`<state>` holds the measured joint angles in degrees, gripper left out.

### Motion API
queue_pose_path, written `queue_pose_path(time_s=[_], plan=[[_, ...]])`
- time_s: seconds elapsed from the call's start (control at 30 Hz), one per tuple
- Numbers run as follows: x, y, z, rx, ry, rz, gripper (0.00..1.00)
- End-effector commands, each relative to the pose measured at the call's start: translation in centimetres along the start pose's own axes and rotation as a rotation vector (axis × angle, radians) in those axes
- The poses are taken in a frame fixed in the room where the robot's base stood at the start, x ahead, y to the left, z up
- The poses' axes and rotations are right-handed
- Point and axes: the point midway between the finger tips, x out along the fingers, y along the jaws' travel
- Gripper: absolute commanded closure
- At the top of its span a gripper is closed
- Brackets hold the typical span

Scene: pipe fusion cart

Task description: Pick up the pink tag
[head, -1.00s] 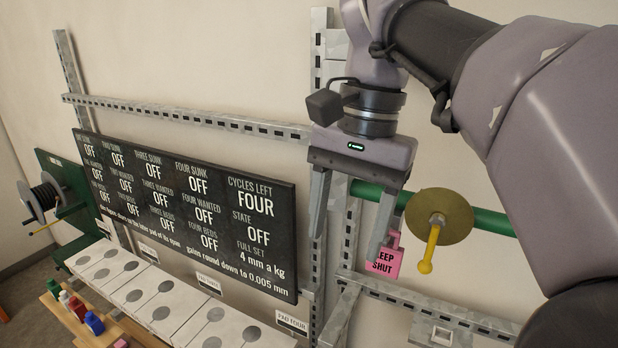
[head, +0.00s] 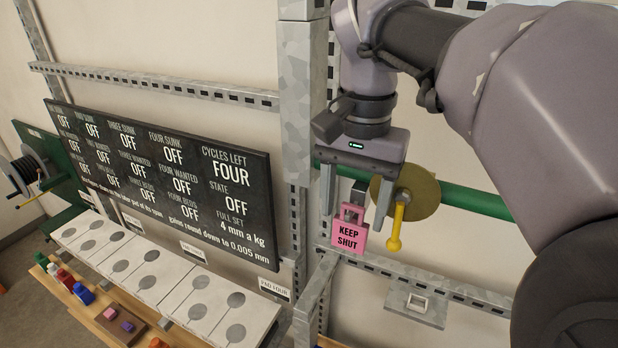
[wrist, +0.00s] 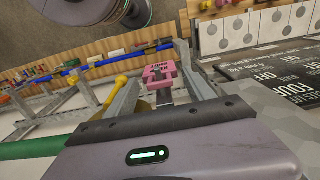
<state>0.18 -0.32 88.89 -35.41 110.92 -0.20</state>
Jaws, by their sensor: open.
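The pink tag (head: 349,232) is a padlock-shaped piece marked "KEEP SHUT". In the head view it hangs upright from a grey metal piece by the green pipe (head: 465,198), left of the brass disc and yellow lever (head: 397,220). My gripper (head: 355,216) points down with its fingers open, one on each side of the tag in that picture. In the wrist view the tag (wrist: 158,75) shows between the finger tips. No contact between fingers and tag can be made out.
Metal rails and an upright post (head: 297,120) stand close to the left of my gripper. A black status board (head: 165,180) and white pad panels (head: 150,275) lie further left. A horizontal slotted rail (head: 450,290) runs below the tag.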

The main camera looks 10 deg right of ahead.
Motion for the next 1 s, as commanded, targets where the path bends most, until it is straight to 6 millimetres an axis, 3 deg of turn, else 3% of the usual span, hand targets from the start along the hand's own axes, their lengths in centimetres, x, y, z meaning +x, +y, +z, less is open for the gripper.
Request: queue_pose_path(time_s=[0.1, 0.37, 0.6, 0.87, 1.0], plan=[[1.9, 0.0, 0.0, 0.000, 0.000, 0.000, 0.38], [2.2, 0.0, 0.0, 0.001, 0.001, -0.001, 0.40], [2.2, 0.0, 0.0, 0.001, 0.000, -0.001, 0.87], [2.0, 0.0, 0.0, 0.001, 0.000, -0.001, 0.88], [0.8, -0.1, 0.1, 0.000, 0.002, -0.002, 0.88]])
